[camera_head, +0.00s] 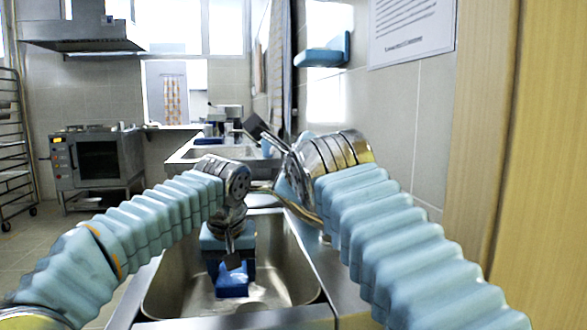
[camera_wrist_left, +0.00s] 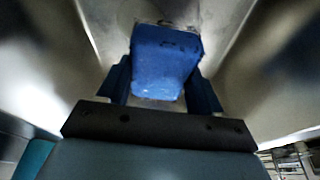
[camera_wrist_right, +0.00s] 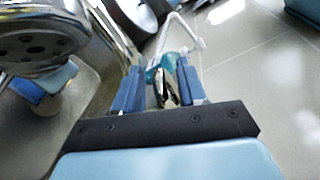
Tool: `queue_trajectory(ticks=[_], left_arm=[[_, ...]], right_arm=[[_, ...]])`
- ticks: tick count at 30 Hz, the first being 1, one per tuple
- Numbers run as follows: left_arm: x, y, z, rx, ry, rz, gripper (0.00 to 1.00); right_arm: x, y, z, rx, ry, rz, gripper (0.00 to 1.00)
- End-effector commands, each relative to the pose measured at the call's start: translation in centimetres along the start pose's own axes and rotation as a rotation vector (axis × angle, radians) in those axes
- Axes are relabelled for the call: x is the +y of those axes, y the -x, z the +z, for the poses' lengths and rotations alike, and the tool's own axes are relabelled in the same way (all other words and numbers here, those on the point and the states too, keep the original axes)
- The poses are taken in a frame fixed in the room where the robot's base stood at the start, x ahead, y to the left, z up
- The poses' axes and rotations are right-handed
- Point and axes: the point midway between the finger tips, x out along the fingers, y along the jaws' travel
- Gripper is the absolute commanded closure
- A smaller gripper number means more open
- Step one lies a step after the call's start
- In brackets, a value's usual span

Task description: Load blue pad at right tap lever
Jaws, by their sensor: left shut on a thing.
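A blue pad (camera_wrist_left: 165,62) shows between the two fingers of my left gripper (camera_wrist_left: 162,85) in the left wrist view. The gripper is shut on it. In the head view my left gripper (camera_head: 232,278) points down inside the steel sink basin (camera_head: 292,265). My right gripper (camera_wrist_right: 160,85) is up and forward beside the right wall, its fingers apart. A small metallic piece (camera_wrist_right: 165,88) shows in the gap between them, and I cannot tell if they touch it. No tap lever can be made out clearly; my right arm covers that area in the head view.
A second sink (camera_head: 225,153) lies farther ahead along the counter. An oven (camera_head: 97,160) and a rack (camera_head: 12,150) stand at the left. A blue shelf (camera_head: 322,52) and a notice (camera_head: 410,28) hang on the right wall. Floor is open at the left.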

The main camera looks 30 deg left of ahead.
Motion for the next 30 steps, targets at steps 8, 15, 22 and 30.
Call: queue_trajectory(ticks=[8, 15, 22, 30], left_arm=[[0.0, 0.0, 0.0, 0.0, 0.0, 0.0, 0.59], [0.0, 0.0, 0.0, 0.0, 0.0, 0.0, 0.59], [0.0, 0.0, 0.0, 0.0, 0.0, 0.0, 0.59], [0.0, 0.0, 0.0, 0.0, 0.0, 0.0, 0.59]], right_arm=[[0.0, 0.0, 0.0, 0.0, 0.0, 0.0, 1.0], [0.1, 0.0, 0.0, 0.001, 0.0, 0.001, 1.0], [1.1, -0.1, -0.2, 0.002, 0.07, -0.026, 1.0], [1.4, -0.1, -0.3, 0.003, 0.08, -0.027, 1.0]])
